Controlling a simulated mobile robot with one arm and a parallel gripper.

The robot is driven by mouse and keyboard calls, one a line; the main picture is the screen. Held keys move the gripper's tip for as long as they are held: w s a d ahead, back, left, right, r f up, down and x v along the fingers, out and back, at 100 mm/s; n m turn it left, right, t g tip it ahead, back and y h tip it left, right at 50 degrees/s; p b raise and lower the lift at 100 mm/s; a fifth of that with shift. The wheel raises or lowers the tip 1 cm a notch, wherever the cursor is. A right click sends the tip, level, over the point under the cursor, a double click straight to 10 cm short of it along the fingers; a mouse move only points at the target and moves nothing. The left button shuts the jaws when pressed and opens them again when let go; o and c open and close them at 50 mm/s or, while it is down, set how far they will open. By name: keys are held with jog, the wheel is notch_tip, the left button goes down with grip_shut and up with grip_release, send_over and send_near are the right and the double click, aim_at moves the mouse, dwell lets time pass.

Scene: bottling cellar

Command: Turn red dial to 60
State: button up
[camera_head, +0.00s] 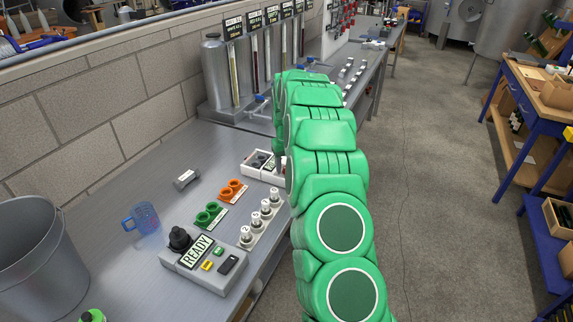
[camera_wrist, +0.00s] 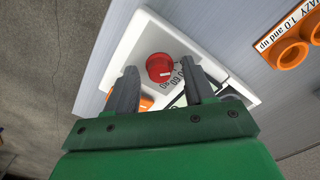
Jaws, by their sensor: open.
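The red dial (camera_wrist: 159,67) sits on a white panel (camera_wrist: 140,38) in the wrist view. A short white mark shows on its face, toward the printed numbers. The numbers, including 60, are printed beside the dial and partly covered by one finger. My gripper (camera_wrist: 159,72) is open, with one dark finger on each side of the dial. I cannot tell whether either finger touches it. In the head view the white panel (camera_head: 250,168) stands on the grey bench, partly behind my green arm, which hides my gripper.
An orange part (camera_wrist: 146,101) shows between the fingers. Orange rings (camera_wrist: 288,54) lie beside the panel. On the bench are green rings (camera_head: 209,215), a READY box (camera_head: 207,262), a blue mug (camera_head: 143,217) and a bucket (camera_head: 40,265). A block wall runs behind.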

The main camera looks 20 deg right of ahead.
jog(key=shift+c, duration=0.3)
grip_shut()
jog(key=shift+m, duration=0.3)
jog(key=m, duration=1.1)
dwell(0.4)
jog(key=shift+o, duration=0.3)
grip_release()
